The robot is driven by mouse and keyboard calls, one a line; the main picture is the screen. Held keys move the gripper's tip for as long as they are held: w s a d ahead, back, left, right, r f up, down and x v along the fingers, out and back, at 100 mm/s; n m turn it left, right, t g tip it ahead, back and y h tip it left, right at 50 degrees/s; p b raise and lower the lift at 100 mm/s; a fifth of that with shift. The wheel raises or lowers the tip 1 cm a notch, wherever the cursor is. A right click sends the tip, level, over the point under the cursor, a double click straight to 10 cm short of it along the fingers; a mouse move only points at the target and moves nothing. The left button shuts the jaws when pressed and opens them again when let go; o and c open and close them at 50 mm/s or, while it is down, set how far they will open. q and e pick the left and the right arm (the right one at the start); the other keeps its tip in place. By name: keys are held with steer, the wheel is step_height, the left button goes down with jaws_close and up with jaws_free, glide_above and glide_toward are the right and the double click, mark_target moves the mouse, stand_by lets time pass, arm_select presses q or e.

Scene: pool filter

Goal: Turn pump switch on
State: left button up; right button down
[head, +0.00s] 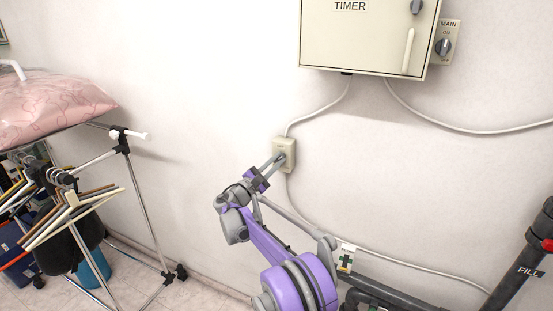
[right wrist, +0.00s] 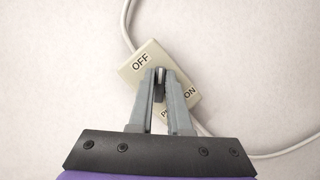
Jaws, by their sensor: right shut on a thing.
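The pump switch (head: 285,152) is a small cream box on the wall below the timer box. In the right wrist view the switch plate (right wrist: 187,89) shows the labels OFF at upper left and ON at right, with a partly hidden label starting with P. My right gripper (head: 279,160) reaches up to the switch. In the right wrist view its fingertips (right wrist: 160,74) are closed around the small grey switch knob (right wrist: 160,77) at the plate's middle. The fingers hide most of the knob, so its exact setting is hard to tell. My left gripper is not in view.
The TIMER box (head: 350,42) hangs above, with a MAIN switch (head: 444,43) on its right. Cables run along the wall. Dark pipes (head: 515,275) stand at lower right. A clothes rack (head: 140,190) with hangers and a pink bag (head: 50,100) stands at left.

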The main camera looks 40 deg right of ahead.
steer(key=m+g+p, duration=0.1)
steer(key=m, duration=0.1)
steer(key=m+g+y+p, duration=0.1)
steer(key=m, duration=0.2)
steer(key=shift+r, duration=0.1)
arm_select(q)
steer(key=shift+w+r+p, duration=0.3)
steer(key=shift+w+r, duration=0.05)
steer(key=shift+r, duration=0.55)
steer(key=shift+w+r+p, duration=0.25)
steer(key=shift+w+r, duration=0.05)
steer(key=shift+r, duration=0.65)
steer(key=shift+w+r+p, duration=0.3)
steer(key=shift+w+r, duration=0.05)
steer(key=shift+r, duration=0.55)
arm_select(e)
steer(key=shift+m+y, duration=0.9)
steer(key=shift+m, duration=1.3)
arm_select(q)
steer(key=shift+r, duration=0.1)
arm_select(e)
steer(key=shift+f, duration=0.2)
steer(key=c, duration=0.9)
jaws_free()
steer(key=shift+o, duration=0.2)
